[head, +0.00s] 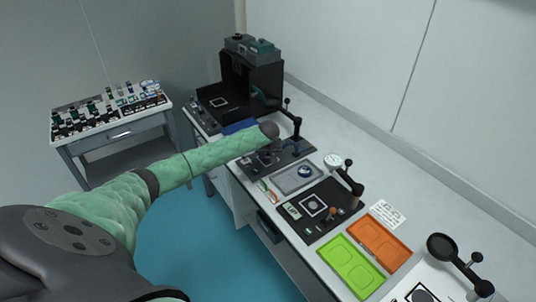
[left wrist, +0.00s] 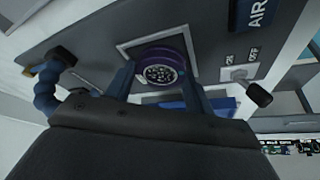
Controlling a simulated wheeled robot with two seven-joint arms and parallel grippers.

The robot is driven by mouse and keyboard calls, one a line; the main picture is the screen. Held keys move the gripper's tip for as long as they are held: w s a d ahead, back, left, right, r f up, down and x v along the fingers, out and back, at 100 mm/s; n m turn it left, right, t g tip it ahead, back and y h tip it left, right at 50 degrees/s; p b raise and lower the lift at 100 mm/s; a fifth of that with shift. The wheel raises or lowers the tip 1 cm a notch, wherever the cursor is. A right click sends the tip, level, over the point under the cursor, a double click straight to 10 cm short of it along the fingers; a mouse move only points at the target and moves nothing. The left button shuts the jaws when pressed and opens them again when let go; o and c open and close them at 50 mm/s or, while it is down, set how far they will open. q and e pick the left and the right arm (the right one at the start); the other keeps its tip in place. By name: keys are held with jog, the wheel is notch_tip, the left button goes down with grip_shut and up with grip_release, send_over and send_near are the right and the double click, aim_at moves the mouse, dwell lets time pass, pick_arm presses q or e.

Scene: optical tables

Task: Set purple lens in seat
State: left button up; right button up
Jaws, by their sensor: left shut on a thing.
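In the left wrist view the purple lens (left wrist: 161,56), a round purple ring with a dark patterned face, sits between the two fingers of my left gripper (left wrist: 158,76). The gripper is shut on it. A pale square outline (left wrist: 124,48) on a grey panel surrounds the lens; I cannot tell whether the lens touches the panel or is held just above it. In the head view my left gripper (head: 272,144) is over the dark station (head: 252,164) in the middle of the bench; its fingers and the lens are hidden there. My right gripper is not in view.
A switch marked ON/OFF (left wrist: 240,73) and a blue AIR label (left wrist: 255,14) are beside the square. A jointed black arm (head: 297,128) stands close to my gripper. A grey tray (head: 283,187), a green tray (head: 344,262) and an orange tray (head: 372,232) lie nearer along the bench.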

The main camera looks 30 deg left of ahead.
aim_at(268, 155)
pick_arm(q)
jog(key=shift+f, duration=0.1)
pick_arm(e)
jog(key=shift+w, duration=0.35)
pick_arm(q)
jog(key=o, duration=0.9)
jog(key=shift+o, duration=0.3)
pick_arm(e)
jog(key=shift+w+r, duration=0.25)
pick_arm(q)
jog(key=shift+o, duration=0.2)
jog(key=shift+s+d+r+b, duration=0.15)
jog(key=shift+r+b, duration=0.2)
jog(key=shift+r, duration=0.35)
jog(key=b+v, duration=0.1)
jog(key=v, duration=0.1)
jog(key=shift+s+r, duration=0.2)
jog(key=shift+r, duration=0.15)
jog(key=b+v, duration=0.2)
jog(key=v, duration=0.6)
jog(key=shift+b, duration=0.35)
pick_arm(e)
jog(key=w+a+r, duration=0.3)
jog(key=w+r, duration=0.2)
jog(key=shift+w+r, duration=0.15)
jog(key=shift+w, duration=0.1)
